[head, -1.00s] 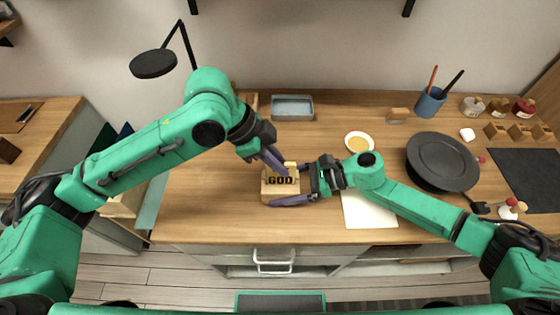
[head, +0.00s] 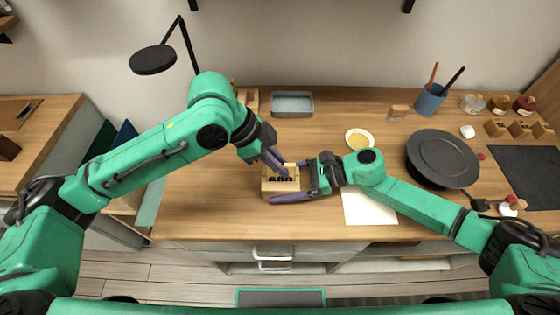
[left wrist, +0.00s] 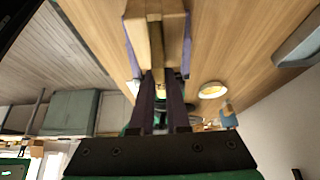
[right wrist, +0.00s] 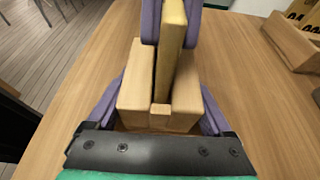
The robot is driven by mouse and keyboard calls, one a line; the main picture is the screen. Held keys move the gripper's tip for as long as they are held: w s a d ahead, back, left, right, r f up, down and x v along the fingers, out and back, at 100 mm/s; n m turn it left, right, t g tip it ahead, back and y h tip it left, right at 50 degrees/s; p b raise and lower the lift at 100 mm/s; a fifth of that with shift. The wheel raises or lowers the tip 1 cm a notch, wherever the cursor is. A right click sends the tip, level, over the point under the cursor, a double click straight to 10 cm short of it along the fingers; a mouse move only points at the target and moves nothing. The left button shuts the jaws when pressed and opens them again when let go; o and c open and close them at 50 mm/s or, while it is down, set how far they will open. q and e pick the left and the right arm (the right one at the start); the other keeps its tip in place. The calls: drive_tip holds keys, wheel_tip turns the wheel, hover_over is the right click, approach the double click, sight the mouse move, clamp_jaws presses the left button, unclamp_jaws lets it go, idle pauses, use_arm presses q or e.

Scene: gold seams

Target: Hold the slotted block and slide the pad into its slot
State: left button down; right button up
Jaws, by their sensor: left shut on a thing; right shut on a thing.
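The slotted wooden block (head: 281,186) stands near the table's front edge, with black lettering partly visible in the head view. My right gripper (head: 283,183) is shut on the block; its purple fingers clasp both sides in the right wrist view. The pad, a thin pale wooden plate (right wrist: 171,45), stands upright at the block's slot (right wrist: 160,108) in the right wrist view. My left gripper (head: 281,168) is shut on the pad from above. The left wrist view also shows the pad (left wrist: 157,45) lined up with the slot. The left fingers partly hide the pad, and its exact depth is unclear.
A grey tray (head: 292,104) lies behind the block. A small bowl (head: 360,140) and white sheet (head: 368,207) are to the right, with a black pan (head: 442,158) and blue cup (head: 430,100) farther right. The table left of the block is clear.

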use_arm(q)
drive_tip(key=shift+f, duration=0.2)
drive_tip(key=c, duration=0.8)
unclamp_jaws()
drive_tip(key=v, duration=1.2)
